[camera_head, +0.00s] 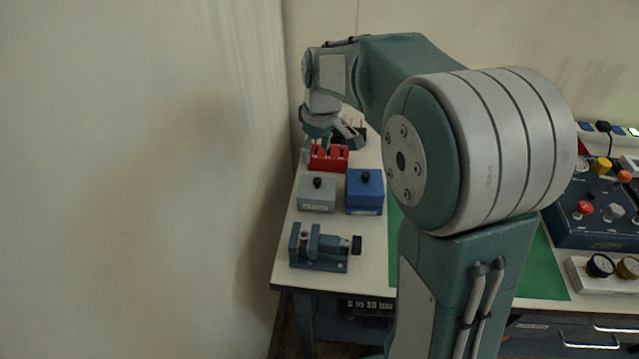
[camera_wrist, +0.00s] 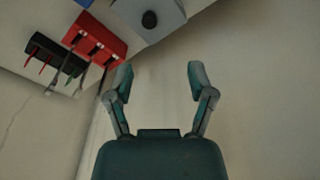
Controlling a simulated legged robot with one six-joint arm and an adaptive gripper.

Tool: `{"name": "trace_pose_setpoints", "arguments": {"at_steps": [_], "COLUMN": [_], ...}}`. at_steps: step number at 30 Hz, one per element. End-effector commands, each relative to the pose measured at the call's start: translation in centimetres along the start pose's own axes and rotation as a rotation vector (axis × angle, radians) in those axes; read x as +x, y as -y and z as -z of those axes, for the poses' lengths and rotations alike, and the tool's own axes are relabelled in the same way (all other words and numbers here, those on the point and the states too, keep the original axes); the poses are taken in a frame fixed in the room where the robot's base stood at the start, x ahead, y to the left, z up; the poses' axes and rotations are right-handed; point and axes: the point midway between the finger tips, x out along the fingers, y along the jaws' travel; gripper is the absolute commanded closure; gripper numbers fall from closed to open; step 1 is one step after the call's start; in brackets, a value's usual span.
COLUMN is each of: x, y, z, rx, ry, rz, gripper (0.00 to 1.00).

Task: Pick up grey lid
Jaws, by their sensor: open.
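The grey lid (camera_head: 318,186) has a black knob and sits on top of a grey box on the table, to the left of a blue box. In the wrist view the grey lid (camera_wrist: 160,27) with its black knob is at the top, partly cut off by the frame edge. My gripper (camera_wrist: 160,75) is open and empty, its two fingers spread apart below the lid in the wrist view. In the head view my gripper (camera_head: 325,140) hangs near the red rack, behind the grey box and apart from the lid. My arm hides part of the table.
A red rack (camera_head: 328,158) stands behind the grey box, with a black holder (camera_wrist: 45,55) beyond it. The blue box (camera_head: 365,192) is close beside the grey box. A blue vise (camera_head: 322,248) stands in front. A wall rises left of the table.

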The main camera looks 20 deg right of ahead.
Motion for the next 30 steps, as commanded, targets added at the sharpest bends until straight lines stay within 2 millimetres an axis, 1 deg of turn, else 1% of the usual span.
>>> {"name": "trace_pose_setpoints", "arguments": {"at_steps": [3, 5, 7, 13, 15, 20, 26, 30], "x": [0.8, 1.1, 1.8, 5.1, 5.9, 7.1, 10.0, 11.5], "y": [-0.4, -0.5, -0.5, -0.5, -0.5, -0.6, -1.4, -1.2], "z": [0.6, 0.7, 0.7, 0.5, 0.5, 0.4, -0.5, -0.4], "rx": [-0.019, -0.023, -0.024, -0.023, -0.023, -0.022, -0.021, -0.023], "ry": [0.01, 0.011, 0.013, 0.016, 0.013, 0.013, 0.015, 0.013], "rz": [0.01, 0.011, 0.013, 0.014, 0.012, 0.012, 0.013, 0.012], "gripper": [0.3, 0.3, 0.3, 0.3, 0.3, 0.3, 0.3, 0.3]}}
